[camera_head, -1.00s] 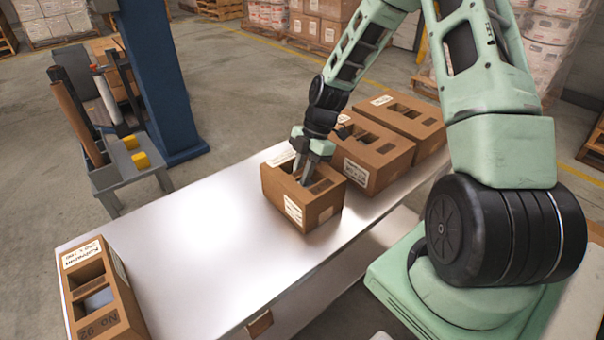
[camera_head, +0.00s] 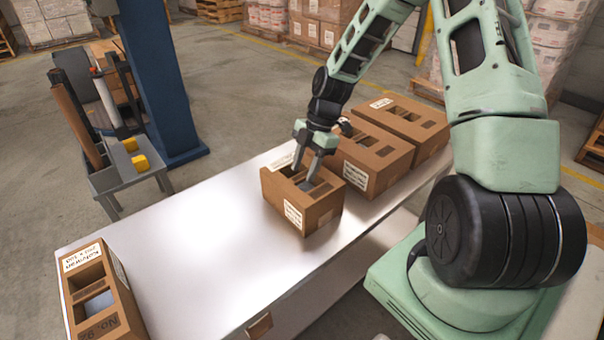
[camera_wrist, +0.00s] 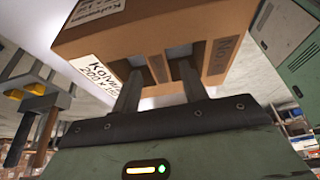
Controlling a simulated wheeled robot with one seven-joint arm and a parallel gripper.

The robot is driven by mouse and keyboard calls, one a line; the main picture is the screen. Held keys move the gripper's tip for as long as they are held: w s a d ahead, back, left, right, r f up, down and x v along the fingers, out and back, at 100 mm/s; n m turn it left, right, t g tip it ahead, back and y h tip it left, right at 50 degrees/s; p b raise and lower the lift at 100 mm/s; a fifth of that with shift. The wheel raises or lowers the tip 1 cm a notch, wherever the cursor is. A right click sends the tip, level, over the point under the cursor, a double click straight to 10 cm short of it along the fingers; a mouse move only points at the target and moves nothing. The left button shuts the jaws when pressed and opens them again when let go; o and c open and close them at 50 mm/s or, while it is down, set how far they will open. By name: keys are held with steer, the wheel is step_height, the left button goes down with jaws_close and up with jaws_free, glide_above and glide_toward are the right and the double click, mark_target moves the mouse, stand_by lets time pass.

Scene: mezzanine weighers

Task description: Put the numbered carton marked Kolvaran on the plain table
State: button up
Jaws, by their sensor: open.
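A brown carton (camera_head: 325,212) with openings in its top and white labels stands on a long pale table (camera_head: 190,235). In the wrist view this carton (camera_wrist: 215,22) has a label starting "Kolv" and a partly hidden "No" mark. My gripper (camera_head: 310,172) is open at its top, fingers reaching down at the openings; the wrist view shows the two fingers (camera_wrist: 158,90) apart against it. I cannot tell how deep they reach. Another carton (camera_head: 128,318) stands at the table's near left end, marked "No 92"; its label seems to read Kolvaran.
Two more cartons (camera_head: 372,160) (camera_head: 412,122) stand in a row behind, close to the first. A grey stand (camera_head: 130,180) with tools and yellow blocks is at left beside a blue column (camera_head: 160,80). The table's middle is clear.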

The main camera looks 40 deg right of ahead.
steer(key=p+v, duration=0.1)
steer(key=v, duration=0.8)
steer(key=s+a+r+m+g+h, duration=0.15)
steer(key=s+a, duration=0.25)
steer(key=a, duration=0.5)
steer(key=s+a+r+m+t+h, duration=0.1)
steer(key=s+a+r+m, duration=0.2)
steer(key=a, duration=0.7)
steer(key=s+a+r+m, duration=0.1)
steer(key=s+a+m, duration=0.2)
steer(key=s, duration=0.5)
steer(key=s+a+r+m+h, duration=0.1)
steer(key=s+a+r+m, duration=0.1)
steer(key=s+a, duration=0.4)
steer(key=s+m, duration=0.1)
steer(key=s, duration=0.2)
steer(key=shift+s, duration=0.2)
steer(key=shift+a+h, duration=0.1)
steer(key=shift+h, duration=0.15)
step_height(320, 180, up, 11)
steer(key=p, duration=1)
steer(key=shift+p, duration=0.35)
